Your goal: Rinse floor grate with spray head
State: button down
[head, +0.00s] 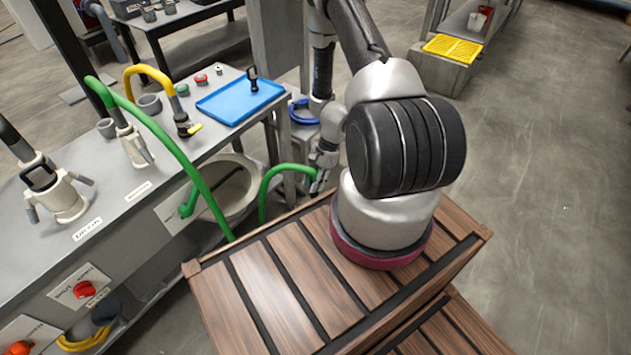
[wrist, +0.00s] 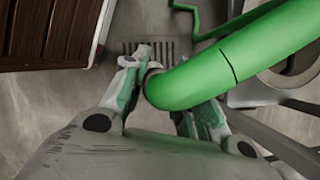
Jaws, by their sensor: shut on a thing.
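My gripper (head: 319,180) is low beside the bench, to the left of my base in the head view. It also shows in the wrist view (wrist: 168,75), with its fingers on both sides of a green hose end. The green hose (head: 268,185) curves to my gripper; it also shows in the wrist view (wrist: 240,60). The spray head itself is mostly hidden by the hose and fingers. The floor grate (wrist: 168,48), a slotted patch in the floor, lies beyond my fingertips in the wrist view. It is partly covered and is hidden in the head view. No water is visible.
The bench (head: 60,240) carries a blue tray (head: 238,101), a yellow hose (head: 150,72) and pale holders (head: 60,200). A round basin (head: 238,190) is under its edge. A yellow grid (head: 452,48) tops a block at the back right. Floor at right is clear.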

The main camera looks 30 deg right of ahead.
aim_at(312, 170)
jog(key=shift+r, duration=0.1)
dwell(0.3)
jog(key=shift+r, duration=3.45)
jog(key=shift+a, duration=0.1)
